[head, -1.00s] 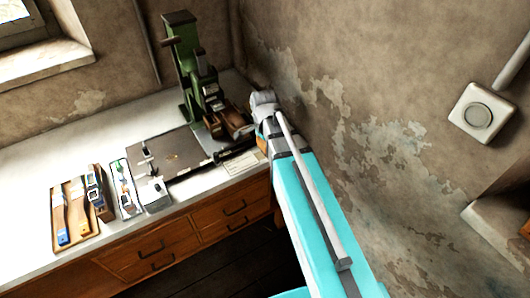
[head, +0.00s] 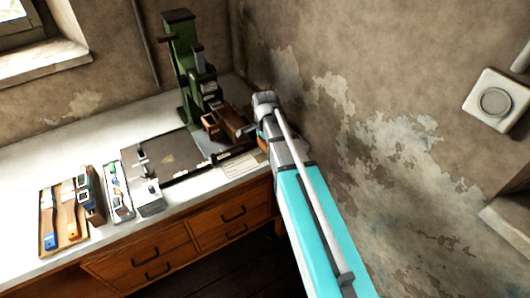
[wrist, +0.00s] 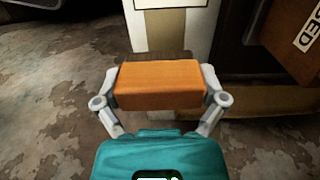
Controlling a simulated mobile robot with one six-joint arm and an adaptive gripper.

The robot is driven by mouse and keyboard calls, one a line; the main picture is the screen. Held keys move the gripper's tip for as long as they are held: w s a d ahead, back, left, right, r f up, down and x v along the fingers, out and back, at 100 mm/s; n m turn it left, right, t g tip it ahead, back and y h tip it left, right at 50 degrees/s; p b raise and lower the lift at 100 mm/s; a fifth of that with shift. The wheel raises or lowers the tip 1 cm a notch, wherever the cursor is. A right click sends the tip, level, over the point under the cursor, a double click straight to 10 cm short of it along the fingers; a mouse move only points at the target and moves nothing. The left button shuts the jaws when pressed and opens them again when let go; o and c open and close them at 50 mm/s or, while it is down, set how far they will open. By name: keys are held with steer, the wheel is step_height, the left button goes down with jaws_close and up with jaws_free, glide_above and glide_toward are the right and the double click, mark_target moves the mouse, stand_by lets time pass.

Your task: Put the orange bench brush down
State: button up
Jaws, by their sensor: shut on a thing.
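The orange bench brush (wrist: 160,84) is held crosswise between the two grey fingers of my gripper (wrist: 160,88) in the wrist view. Its block shows orange, with a dark brown strip, perhaps bristles, along its far side. Beyond it lies a white surface with a tan card (wrist: 173,22). I cannot tell whether the brush touches anything below. In the head view my arm reaches to the right end of the white bench (head: 70,128), beside the wall. There my gripper is mostly hidden, with only a small orange patch showing.
A green press (head: 181,65) stands at the bench's back right. A dark plate (head: 170,157) lies before it. A tray of brushes (head: 48,240) and small parts fill the front left. A brown labelled box (wrist: 286,38) shows at upper right. The bench's back left is clear.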

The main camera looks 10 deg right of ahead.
mark_target(265, 151)
steer(key=shift+w+d+f+b, duration=0.1)
steer(key=shift+w+f+b, duration=0.35)
steer(key=shift+f+b, duration=1.55)
steer(key=shift+f, duration=0.05)
steer(key=shift+f, duration=0.15)
steer(key=o, duration=0.7)
step_height(265, 151, up, 12)
steer(key=p, duration=1.2)
steer(key=shift+r, duration=0.2)
